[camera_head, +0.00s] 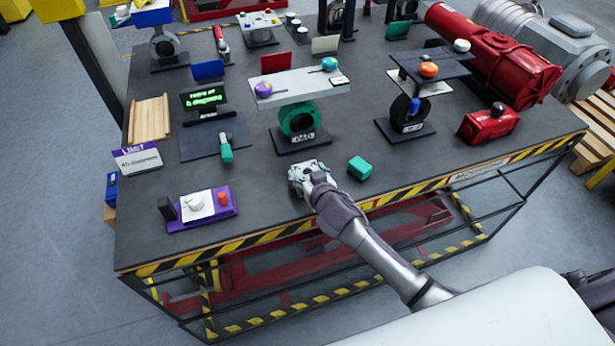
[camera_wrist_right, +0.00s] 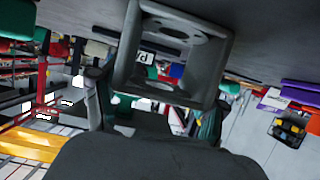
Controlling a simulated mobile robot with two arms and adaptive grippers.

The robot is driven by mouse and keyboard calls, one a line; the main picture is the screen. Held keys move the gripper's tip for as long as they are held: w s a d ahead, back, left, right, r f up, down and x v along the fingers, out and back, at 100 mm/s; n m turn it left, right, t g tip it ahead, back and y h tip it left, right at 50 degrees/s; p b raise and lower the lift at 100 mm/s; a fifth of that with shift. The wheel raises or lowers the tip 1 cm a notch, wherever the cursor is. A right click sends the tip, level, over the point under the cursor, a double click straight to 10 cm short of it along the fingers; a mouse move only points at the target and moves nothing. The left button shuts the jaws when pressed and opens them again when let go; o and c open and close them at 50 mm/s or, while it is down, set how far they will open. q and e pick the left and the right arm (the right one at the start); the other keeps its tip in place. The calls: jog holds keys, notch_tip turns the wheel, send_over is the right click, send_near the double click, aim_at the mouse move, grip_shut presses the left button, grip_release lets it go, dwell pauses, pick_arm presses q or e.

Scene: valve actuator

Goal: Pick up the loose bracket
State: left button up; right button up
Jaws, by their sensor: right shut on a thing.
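The loose bracket (camera_head: 300,172) is a light grey piece with holes, near the front middle of the table. My right gripper (camera_head: 312,184) is shut on it, coming from the front edge. In the right wrist view the bracket (camera_wrist_right: 225,62) looks like a dark grey box-like frame with round holes, between the fingers of my right gripper (camera_wrist_right: 153,108). The gripper partly hides it in the head view. I cannot tell whether it touches the table. My left gripper is not in view.
A green block (camera_head: 361,168) lies just right of the bracket. A green valve (camera_head: 299,119) on a dark base stands behind it. A purple control box (camera_head: 205,207) is to the left. A striped edge (camera_head: 240,242) borders the table's front. Bare tabletop (camera_head: 262,185) lies left of the bracket.

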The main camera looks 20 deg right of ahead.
jog(key=shift+r, duration=0.25)
jog(key=shift+r, duration=0.3)
jog(key=r, duration=0.1)
jog(key=r+b, duration=0.1)
jog(key=r, duration=0.1)
jog(key=shift+d+r, duration=0.25)
jog(key=shift+d, duration=0.15)
jog(key=s+d+r+b, duration=0.2)
jog(key=d+r, duration=0.4)
jog(key=d, duration=0.4)
jog(key=shift+s+d+r, duration=0.3)
jog(key=shift+s, duration=0.1)
